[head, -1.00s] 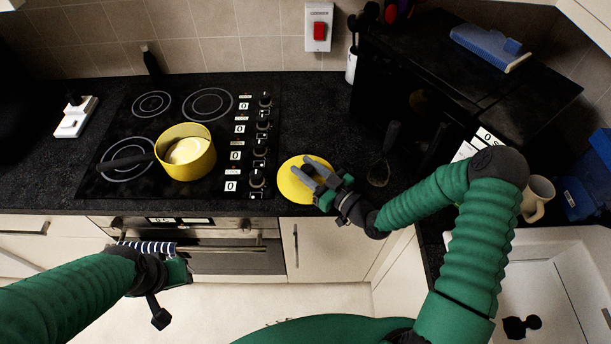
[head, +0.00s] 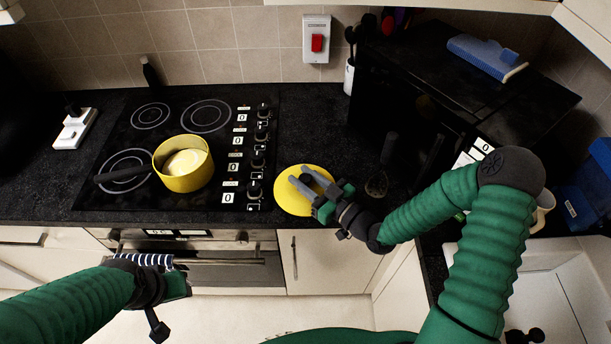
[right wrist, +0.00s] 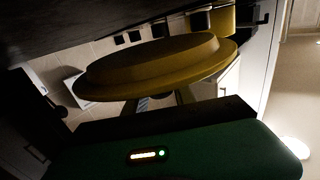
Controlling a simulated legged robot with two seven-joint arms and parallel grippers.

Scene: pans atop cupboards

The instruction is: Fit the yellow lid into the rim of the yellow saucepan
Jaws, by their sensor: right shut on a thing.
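The yellow saucepan (head: 184,170) stands upright and open on the hob, with its black handle (head: 120,173) pointing left and something pale inside. The yellow lid (head: 290,201) is to the right of the hob at the counter's front. My right gripper (head: 306,180) is over the lid and shut on it, probably at its knob, which the fingers hide. In the right wrist view, the lid (right wrist: 160,65) fills the middle, with a gap between it and the dark counter; the saucepan (right wrist: 222,20) shows at upper right. My left gripper (head: 178,284) is low by the oven front; its fingers are not clear.
The hob's knobs (head: 260,150) stand between the saucepan and lid. A dark utensil (head: 378,180) is beside my right gripper, near a black appliance (head: 440,100). A striped cloth (head: 145,260) is by my left wrist. Bare counter (head: 310,125) lies behind the lid.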

